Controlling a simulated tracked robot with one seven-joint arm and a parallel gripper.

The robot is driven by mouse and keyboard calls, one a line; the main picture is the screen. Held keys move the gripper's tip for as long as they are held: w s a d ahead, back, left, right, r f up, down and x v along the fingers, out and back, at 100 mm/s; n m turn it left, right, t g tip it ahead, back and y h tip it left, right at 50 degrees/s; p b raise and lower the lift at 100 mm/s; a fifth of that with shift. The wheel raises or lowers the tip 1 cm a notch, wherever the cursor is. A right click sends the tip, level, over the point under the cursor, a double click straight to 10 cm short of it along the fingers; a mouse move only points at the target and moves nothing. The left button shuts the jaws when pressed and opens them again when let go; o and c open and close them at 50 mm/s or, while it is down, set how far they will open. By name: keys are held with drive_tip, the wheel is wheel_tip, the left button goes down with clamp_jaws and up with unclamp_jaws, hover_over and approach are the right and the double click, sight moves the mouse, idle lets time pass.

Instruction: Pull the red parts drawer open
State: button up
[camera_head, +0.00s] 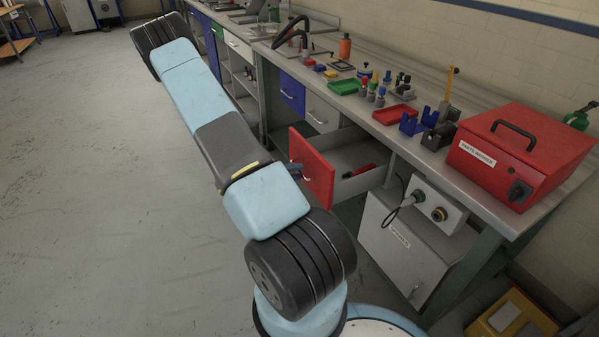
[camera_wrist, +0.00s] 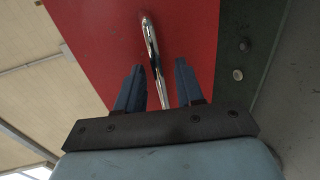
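The red parts drawer (camera_head: 318,172) stands pulled out from under the workbench. Its grey inside shows, with a small red and dark item (camera_head: 360,170) lying in it. In the wrist view the red front (camera_wrist: 95,35) fills the upper middle, with a shiny metal bar handle (camera_wrist: 152,45) on it. My gripper (camera_wrist: 160,66) is at the handle, with a dark blue finger on each side of it. The fingers are apart, with gaps visible between them and the bar. In the head view my gripper (camera_head: 296,168) is mostly hidden behind my arm.
The workbench top (camera_head: 345,113) holds a red parts washer box (camera_head: 525,150), a green tray (camera_head: 344,87), a red tray (camera_head: 394,115) and several small parts. A grey cabinet (camera_head: 400,245) is below, right of the drawer. The floor (camera_head: 90,200) at left is clear.

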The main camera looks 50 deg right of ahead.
drive_tip(key=v, duration=1.3)
drive_tip(key=shift+a, duration=0.15)
drive_tip(key=s+a+r+m+t+y, duration=0.15)
drive_tip(key=a+r+y, duration=0.3)
drive_tip(key=r, duration=0.65)
drive_tip(key=s+a+r+y, duration=0.35)
drive_tip(key=a+r, duration=0.25)
drive_tip(key=r, duration=0.5)
drive_tip(key=s+a+r+n+t+y, duration=0.2)
drive_tip(key=s+a+r+t+y, duration=0.1)
drive_tip(key=r, duration=0.5)
drive_tip(key=s+a+r+n+t+y, duration=0.3)
drive_tip(key=s+a+r+t, duration=0.3)
drive_tip(key=s+a+r, duration=0.2)
drive_tip(key=shift+s+a+r+y, duration=0.3)
drive_tip(key=shift+a+r+y, duration=0.1)
drive_tip(key=shift+a+r, duration=0.4)
drive_tip(key=shift+d, duration=0.15)
